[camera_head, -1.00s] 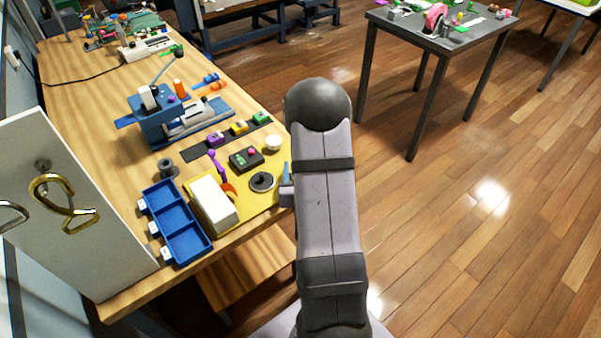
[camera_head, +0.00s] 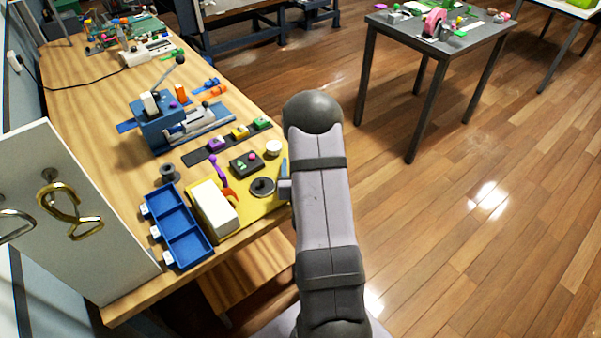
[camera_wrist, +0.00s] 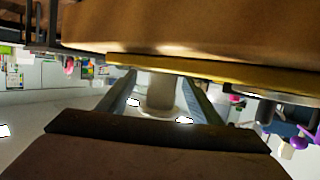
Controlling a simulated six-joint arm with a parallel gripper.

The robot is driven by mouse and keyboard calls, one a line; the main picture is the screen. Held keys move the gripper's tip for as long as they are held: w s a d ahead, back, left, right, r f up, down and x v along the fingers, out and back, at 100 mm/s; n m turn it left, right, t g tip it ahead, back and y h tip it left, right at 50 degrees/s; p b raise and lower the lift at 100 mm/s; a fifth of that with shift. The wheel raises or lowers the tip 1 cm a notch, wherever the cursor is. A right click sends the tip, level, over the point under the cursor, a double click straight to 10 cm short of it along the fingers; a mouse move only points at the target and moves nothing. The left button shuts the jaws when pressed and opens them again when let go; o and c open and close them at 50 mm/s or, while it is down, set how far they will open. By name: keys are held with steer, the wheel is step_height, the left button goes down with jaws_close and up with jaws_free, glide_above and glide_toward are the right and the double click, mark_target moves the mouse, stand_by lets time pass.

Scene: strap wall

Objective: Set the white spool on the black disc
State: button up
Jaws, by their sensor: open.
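The white spool (camera_head: 273,147) stands near the far right corner of the yellow mat (camera_head: 248,218). In the wrist view, which looks upside down, a pale spool-shaped piece (camera_wrist: 160,92) with a wider end shows between the two fingers of my gripper (camera_wrist: 158,88). The jaws are open, with a finger on each side of it; I cannot tell whether they touch it. In the head view my gripper is mostly hidden behind my arm; a small blue part (camera_head: 284,168) shows at the mat's right edge. The black disc (camera_head: 263,187) lies on the mat nearer the front.
A white block (camera_head: 213,208) and a black box with knobs (camera_head: 246,163) share the mat. A blue tray (camera_head: 178,229), a dark spool (camera_head: 169,174) and a blue fixture (camera_head: 163,122) stand left and behind. A white panel with brass hooks (camera_head: 85,235) rises at left.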

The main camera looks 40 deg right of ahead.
steer(key=shift+c, duration=0.5)
steer(key=c, duration=1.1)
steer(key=shift+r, duration=0.1)
step_height(320, 180, up, 10)
steer(key=shift+b, duration=0.4)
